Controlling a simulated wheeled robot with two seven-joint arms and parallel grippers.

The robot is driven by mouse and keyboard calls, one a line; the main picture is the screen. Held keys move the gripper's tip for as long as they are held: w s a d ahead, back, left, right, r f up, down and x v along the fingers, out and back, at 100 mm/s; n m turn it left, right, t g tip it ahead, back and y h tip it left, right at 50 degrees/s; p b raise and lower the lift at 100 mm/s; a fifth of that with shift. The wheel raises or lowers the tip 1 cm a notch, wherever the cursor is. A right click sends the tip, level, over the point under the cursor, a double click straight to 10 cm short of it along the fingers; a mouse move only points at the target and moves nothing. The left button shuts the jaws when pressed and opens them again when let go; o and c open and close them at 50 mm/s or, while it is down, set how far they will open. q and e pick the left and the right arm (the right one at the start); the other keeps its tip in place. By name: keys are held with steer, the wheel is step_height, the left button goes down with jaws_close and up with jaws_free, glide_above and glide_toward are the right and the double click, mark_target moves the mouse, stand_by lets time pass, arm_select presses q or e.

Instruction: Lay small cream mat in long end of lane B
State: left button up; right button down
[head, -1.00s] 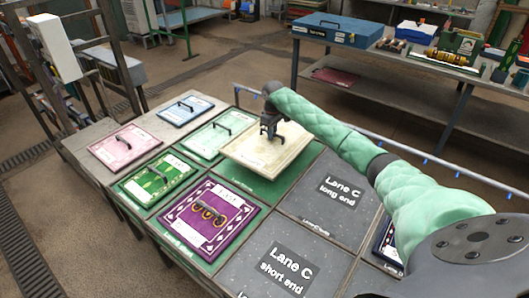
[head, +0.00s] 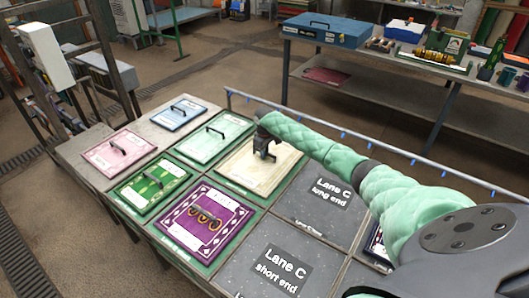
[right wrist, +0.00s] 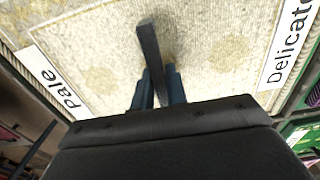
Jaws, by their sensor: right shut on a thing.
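The cream mat (head: 238,168) lies in the long end of lane B, behind the purple mat, and looks flat and roughly square in its cell. It also fills the right wrist view (right wrist: 215,50), with labels reading "Pale" and "Delicate" at its edges. My right gripper (head: 267,156) is over the mat and shut on its dark handle (right wrist: 150,45). I cannot tell whether the mat's underside fully touches the table. The cell's own lettering is hidden. My left gripper is not in view.
The purple mat (head: 207,222) lies in front, with the dark green mat (head: 150,183) and pale green mat (head: 213,137) to the left. Pink (head: 118,152) and blue (head: 178,114) mats lie farther left. Lane C's long end (head: 318,210) is bare on the right. A rail (head: 310,123) runs behind.

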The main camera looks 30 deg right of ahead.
steer(key=c, duration=1.4)
jaws_free()
steer(key=shift+f, duration=0.1)
steer(key=shift+r, duration=0.35)
step_height(320, 180, up, 6)
steer(key=shift+f+b, duration=0.2)
steer(key=shift+b, duration=1.05)
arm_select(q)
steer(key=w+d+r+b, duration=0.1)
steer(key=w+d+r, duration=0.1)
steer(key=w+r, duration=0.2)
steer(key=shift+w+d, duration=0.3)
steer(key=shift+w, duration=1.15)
arm_select(e)
step_height(320, 180, up, 6)
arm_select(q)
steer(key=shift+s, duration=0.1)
